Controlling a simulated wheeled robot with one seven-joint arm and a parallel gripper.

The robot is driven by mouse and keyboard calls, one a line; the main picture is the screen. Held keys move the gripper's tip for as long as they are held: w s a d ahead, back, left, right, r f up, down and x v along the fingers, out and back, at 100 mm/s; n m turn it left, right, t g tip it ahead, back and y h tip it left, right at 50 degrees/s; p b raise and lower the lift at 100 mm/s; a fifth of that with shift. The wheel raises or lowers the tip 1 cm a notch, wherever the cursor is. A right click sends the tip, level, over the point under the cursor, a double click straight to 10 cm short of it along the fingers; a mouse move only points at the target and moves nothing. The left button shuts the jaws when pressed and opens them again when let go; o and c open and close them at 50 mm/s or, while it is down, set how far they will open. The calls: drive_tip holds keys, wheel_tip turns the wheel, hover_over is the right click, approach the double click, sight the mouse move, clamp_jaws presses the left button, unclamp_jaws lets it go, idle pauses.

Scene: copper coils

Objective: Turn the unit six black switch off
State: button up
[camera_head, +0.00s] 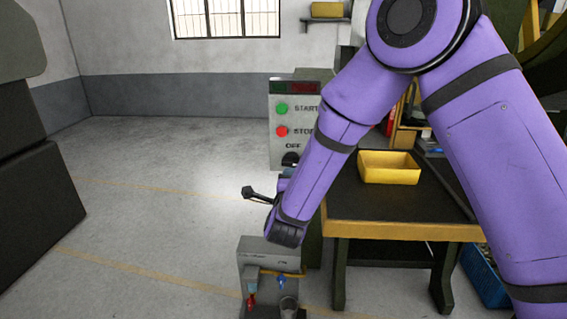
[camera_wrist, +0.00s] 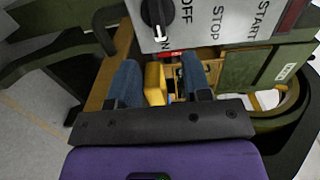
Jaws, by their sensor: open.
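A grey control panel (camera_head: 277,108) stands at the centre in the head view, its right part hidden behind my arm. It has a green START button (camera_head: 281,108), a red STOP button (camera_head: 281,131) and an OFF label above a black rotary switch (camera_head: 290,158). No contact with the switch shows.
A dark table with a yellow edge (camera_head: 405,231) stands right of the panel and carries a yellow bin (camera_head: 389,167). A small grey machine (camera_head: 262,262) stands below my wrist. A blue crate (camera_head: 484,276) is at the lower right.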

sight(291, 162)
drive_tip(key=w, duration=1)
drive_tip(key=shift+w+a+f, duration=0.1)
drive_tip(key=shift+w+f, duration=0.2)
drive_tip(key=shift+w, duration=0.1)
clamp_jaws()
